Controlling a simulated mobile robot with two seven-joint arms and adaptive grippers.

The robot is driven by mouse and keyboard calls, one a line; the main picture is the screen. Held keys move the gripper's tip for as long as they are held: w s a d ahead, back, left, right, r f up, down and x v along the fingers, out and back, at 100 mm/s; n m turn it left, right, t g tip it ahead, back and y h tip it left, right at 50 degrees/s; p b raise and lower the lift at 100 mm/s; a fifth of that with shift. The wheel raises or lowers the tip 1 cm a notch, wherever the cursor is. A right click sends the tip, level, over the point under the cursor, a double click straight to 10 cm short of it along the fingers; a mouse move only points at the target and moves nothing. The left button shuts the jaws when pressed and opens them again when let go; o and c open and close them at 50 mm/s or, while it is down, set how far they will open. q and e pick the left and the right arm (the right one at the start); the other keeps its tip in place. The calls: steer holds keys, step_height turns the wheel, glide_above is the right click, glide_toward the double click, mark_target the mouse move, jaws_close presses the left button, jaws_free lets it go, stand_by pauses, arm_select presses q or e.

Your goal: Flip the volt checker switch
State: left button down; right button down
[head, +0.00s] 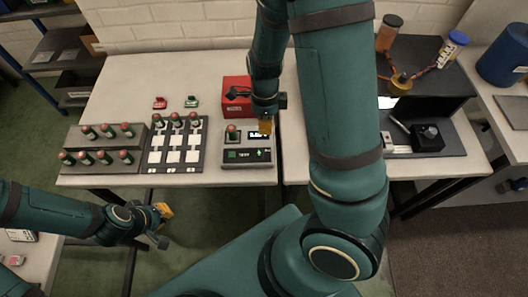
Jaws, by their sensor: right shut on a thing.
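The volt checker (247,158) is a grey box near the front edge of the middle table. It has a lit display (258,137), and a green-and-red cylinder (232,132) stands upright in its left part. My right gripper (265,126) points down at the checker's upper right, beside the display. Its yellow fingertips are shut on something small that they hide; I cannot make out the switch. My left gripper (164,224) is open and empty, low in front of the table at the left.
A dark rack (102,160) and a panel with white squares (174,155) hold several similar cylinders. A red box (237,96) stands behind the checker. Small red and green pieces lie behind the panel. A black bench unit (450,100) is at the right, past my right arm.

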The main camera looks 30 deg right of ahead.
mark_target(265, 163)
steer(key=shift+f, duration=0.1)
steer(key=f+b, duration=0.1)
steer(key=f, duration=0.3)
steer(key=s+f+b, duration=0.1)
steer(key=f, duration=0.4)
steer(key=a+f+b, duration=0.1)
steer(key=f, duration=0.3)
steer(key=shift+s+f+b, duration=0.2)
steer(key=shift+s+b, duration=0.15)
steer(key=shift+s, duration=0.05)
steer(key=shift+a+f, duration=0.1)
steer(key=shift+f, duration=0.05)
steer(key=shift+s+f, duration=0.2)
steer(key=shift+f, duration=0.3)
steer(key=shift+a+r, duration=0.1)
steer(key=shift+r, duration=0.15)
steer(key=shift+r+p, duration=0.7)
